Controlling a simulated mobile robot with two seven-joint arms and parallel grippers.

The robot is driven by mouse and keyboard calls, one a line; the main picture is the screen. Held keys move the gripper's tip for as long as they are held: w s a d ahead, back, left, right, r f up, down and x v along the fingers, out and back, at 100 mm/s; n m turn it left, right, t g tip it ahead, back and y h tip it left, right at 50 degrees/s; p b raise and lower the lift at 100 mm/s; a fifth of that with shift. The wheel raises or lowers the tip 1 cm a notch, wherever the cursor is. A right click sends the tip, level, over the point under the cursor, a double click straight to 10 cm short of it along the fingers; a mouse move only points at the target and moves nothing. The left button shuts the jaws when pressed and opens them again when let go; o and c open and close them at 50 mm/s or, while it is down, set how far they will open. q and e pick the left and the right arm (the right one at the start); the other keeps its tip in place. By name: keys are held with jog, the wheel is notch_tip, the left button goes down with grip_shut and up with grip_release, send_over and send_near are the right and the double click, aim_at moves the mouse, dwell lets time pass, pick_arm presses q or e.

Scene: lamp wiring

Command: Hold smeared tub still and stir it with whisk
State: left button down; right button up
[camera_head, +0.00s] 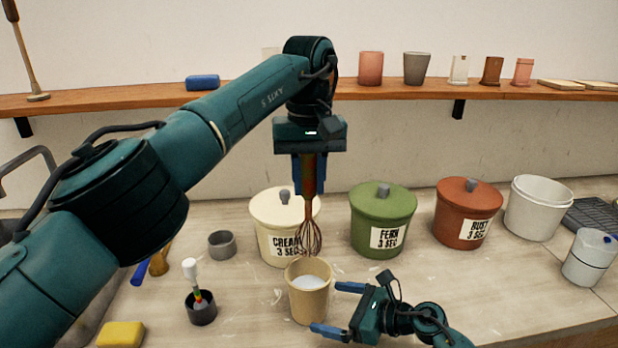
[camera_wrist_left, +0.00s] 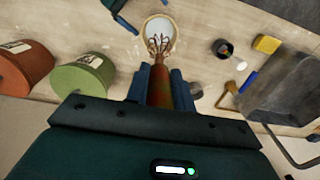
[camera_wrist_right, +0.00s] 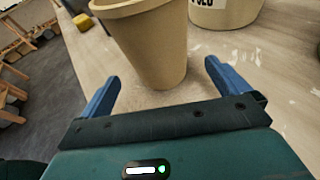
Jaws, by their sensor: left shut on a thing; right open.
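The tan tub (camera_head: 308,305) stands upright on the bench with white contents inside; smears on it are hard to make out. It also shows in the right wrist view (camera_wrist_right: 150,45). My left gripper (camera_head: 308,185) is shut on the red-brown handle of the whisk (camera_head: 309,235), which points down. The whisk's wire end is just above the tub's back rim; the left wrist view shows the wires (camera_wrist_left: 160,46) over the opening. My right gripper (camera_head: 338,308) is open, low at the tub's right side. Its fingers (camera_wrist_right: 162,72) point at the tub from either side, with no clear contact.
Lidded cream (camera_head: 270,212), green (camera_head: 382,220) and rust (camera_head: 468,213) canisters stand behind the tub. A dark cup with a brush (camera_head: 201,308), a grey cup (camera_head: 222,244) and a yellow sponge (camera_head: 121,334) are left. White buckets (camera_head: 538,208) stand right.

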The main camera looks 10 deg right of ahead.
aim_at(308, 280)
jog(key=shift+x, duration=2.8)
jog(key=c, duration=1)
jog(key=shift+c, duration=0.3)
jog(key=shift+c, duration=0.5)
